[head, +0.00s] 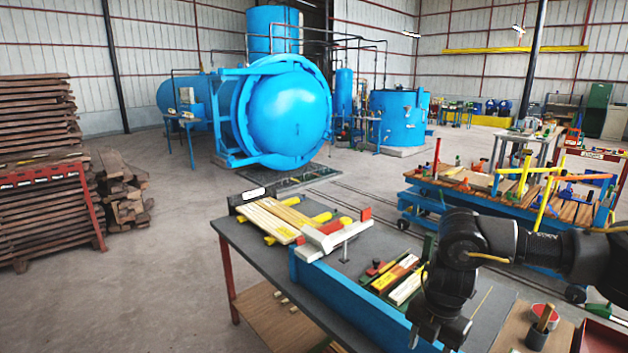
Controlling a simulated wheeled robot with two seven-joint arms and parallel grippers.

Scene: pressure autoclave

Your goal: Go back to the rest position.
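My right arm comes in from the right edge and bends down over the workbench. My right gripper (437,332) is dark and hangs at the bottom of the view, in front of the bench's blue rail (340,292). The bottom edge of the view cuts close to its fingertips, so I cannot tell whether it is open or shut. I see nothing clearly held in it. My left arm and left gripper are not in view.
The grey workbench (262,238) carries yellow and pale boards (283,218), a white-and-red piece (333,238) and several coloured strips (398,278). A cart (500,200) stands behind my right arm. A blue autoclave (285,110) is at the back.

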